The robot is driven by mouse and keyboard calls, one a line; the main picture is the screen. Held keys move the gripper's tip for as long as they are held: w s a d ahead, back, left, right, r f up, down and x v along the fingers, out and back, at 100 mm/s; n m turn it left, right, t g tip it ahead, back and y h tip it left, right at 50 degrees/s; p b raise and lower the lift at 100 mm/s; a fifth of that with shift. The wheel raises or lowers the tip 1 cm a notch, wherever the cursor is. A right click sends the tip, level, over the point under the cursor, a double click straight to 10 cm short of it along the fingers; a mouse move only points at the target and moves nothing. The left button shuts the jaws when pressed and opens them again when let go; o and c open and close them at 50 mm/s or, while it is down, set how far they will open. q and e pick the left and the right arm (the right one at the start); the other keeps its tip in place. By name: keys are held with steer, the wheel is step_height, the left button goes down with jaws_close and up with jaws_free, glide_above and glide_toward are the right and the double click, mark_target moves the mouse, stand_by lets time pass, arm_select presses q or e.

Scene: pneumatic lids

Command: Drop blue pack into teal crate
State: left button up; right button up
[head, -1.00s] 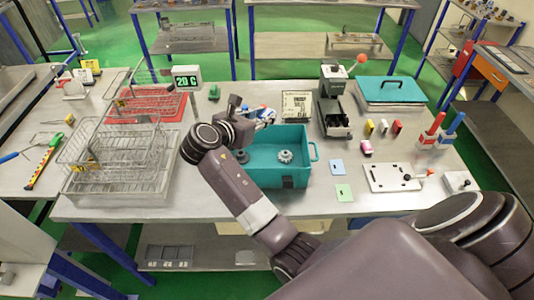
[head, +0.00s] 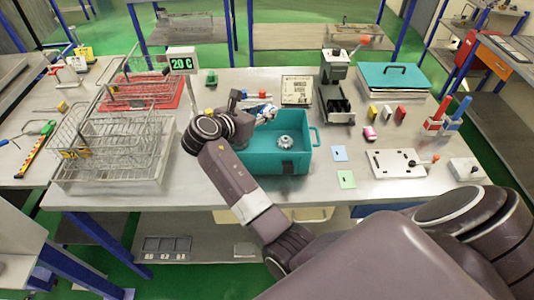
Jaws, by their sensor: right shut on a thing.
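The teal crate (head: 309,156) stands open on the middle of the table, with a grey gear-like part (head: 285,143) lying on its floor. My right gripper (head: 254,113) is at the crate's back left, shut on the blue pack (head: 265,112). The pack is small, blue and white, and shows at the gripper's tip near the crate's back rim. Its height above the rim is hard to tell. My right wrist and forearm cover the crate's left side. My left gripper is not in view.
Wire baskets (head: 112,143) stand at the left, close to my wrist. A framed label board (head: 297,90), a grey machine (head: 335,98) and a teal lid (head: 395,85) lie behind and right of the crate.

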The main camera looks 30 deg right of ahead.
steer(key=shift+f, duration=0.25)
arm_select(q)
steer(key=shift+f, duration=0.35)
arm_select(e)
steer(key=shift+r, duration=0.1)
steer(key=o, duration=1)
step_height(320, 180, up, 10)
steer(key=shift+f, duration=0.1)
